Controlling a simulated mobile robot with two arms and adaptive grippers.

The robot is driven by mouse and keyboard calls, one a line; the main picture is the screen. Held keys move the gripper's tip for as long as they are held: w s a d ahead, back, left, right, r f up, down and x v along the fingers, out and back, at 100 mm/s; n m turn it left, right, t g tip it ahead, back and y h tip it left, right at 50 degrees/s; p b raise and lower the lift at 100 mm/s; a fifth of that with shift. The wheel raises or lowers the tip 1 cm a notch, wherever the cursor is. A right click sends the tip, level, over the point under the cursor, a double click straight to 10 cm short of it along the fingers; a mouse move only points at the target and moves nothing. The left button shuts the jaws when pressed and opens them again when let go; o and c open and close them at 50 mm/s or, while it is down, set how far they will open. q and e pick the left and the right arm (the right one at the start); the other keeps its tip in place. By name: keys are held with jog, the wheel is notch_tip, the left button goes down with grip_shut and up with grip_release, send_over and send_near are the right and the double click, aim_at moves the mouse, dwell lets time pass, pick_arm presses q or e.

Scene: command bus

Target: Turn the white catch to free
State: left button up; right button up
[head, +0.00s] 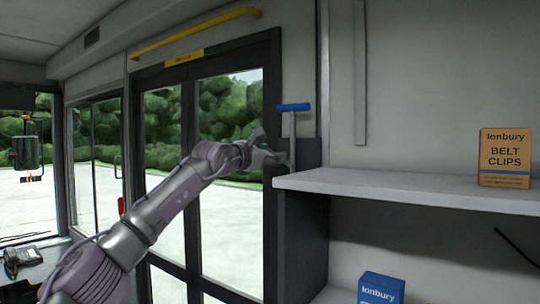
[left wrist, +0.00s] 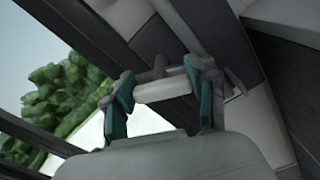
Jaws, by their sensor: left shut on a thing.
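My left gripper (head: 277,158) is at the dark right-hand frame of the glazed double door, just left of the shelf's end. In the left wrist view, its two teal-padded fingers (left wrist: 158,96) are on either side of a short white bar, the white catch (left wrist: 163,91), and are shut on it. The catch lies across between the pads, with a grey mount behind it by the dark door frame. In the head view I cannot make out the catch apart from the gripper. My right gripper is in neither view.
A blue-topped grey T-handle (head: 292,107) stands just above the gripper. A white shelf (head: 400,190) at right carries a brown belt clips box (head: 504,157); a blue box (head: 380,289) is below it. A yellow rail (head: 195,32) runs above the glass door (head: 158,150).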

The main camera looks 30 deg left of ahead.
pick_arm(q)
jog(key=m, duration=0.3)
jog(key=m+p, duration=0.1)
jog(key=m, duration=0.2)
jog(key=shift+d+m, duration=0.2)
jog(key=shift+m, duration=0.1)
jog(key=m+p, duration=0.1)
jog(key=m, duration=0.3)
jog(key=shift+f+m+p, duration=0.2)
jog(key=shift+m+p, duration=0.1)
jog(key=shift+p, duration=0.05)
jog(key=shift+f+m, duration=0.1)
jog(key=shift+m, duration=0.6)
jog(key=shift+f, duration=0.1)
jog(key=o, duration=1.2)
jog(key=shift+d, duration=0.1)
jog(key=shift+c, duration=0.2)
jog(key=shift+s, duration=0.15)
jog(key=s+a, duration=0.1)
jog(key=s, duration=1)
jog(key=shift+s+a, duration=0.35)
